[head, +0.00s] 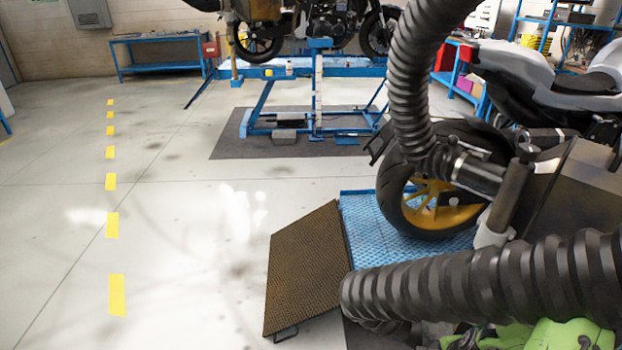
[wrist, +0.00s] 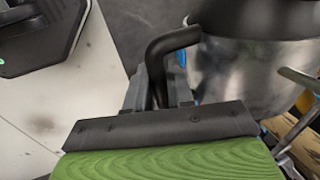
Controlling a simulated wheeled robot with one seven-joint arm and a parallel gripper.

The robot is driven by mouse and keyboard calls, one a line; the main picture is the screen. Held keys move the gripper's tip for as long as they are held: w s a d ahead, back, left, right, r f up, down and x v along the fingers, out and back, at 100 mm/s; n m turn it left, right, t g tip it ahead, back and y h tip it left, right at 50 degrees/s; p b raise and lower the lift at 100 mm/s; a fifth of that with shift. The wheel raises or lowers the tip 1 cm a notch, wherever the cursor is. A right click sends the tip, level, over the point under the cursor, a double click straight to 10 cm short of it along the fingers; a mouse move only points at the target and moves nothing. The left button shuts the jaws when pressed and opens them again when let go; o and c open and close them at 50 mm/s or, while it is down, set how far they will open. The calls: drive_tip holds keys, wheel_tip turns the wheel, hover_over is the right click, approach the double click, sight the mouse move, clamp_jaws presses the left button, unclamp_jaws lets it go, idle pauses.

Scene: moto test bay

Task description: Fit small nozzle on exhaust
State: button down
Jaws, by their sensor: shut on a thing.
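In the wrist view, my gripper (wrist: 160,90) is shut on a dark bent handle (wrist: 172,42). The handle runs up and right to a shiny metal cylinder with a black upper part (wrist: 250,75), seemingly the nozzle; I cannot tell whether it is the small one. In the head view, a ribbed black hose (head: 408,90) hangs down and ends in a dark fitting (head: 475,173) beside the motorcycle's rear wheel. A second ribbed hose (head: 480,285) crosses the lower right. The exhaust outlet is not clearly visible. My gripper's fingers do not show in the head view.
The motorcycle's rear wheel (head: 425,210) stands on a blue platform (head: 405,247) with a brown ramp (head: 305,268). Another motorcycle is on a blue lift (head: 290,72) behind. The floor (head: 170,240) at left is clear, with yellow dashes.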

drive_tip(key=shift+s+r+p, duration=0.1)
drive_tip(key=shift+s+r, duration=0.2)
drive_tip(key=shift+s, duration=0.6)
drive_tip(key=shift+s+r+p, duration=0.1)
drive_tip(key=shift+s+r, duration=0.2)
drive_tip(key=shift+s, duration=0.6)
drive_tip(key=shift+s+r+p, duration=0.1)
drive_tip(key=shift+s+r, duration=0.2)
drive_tip(key=shift+s, duration=0.6)
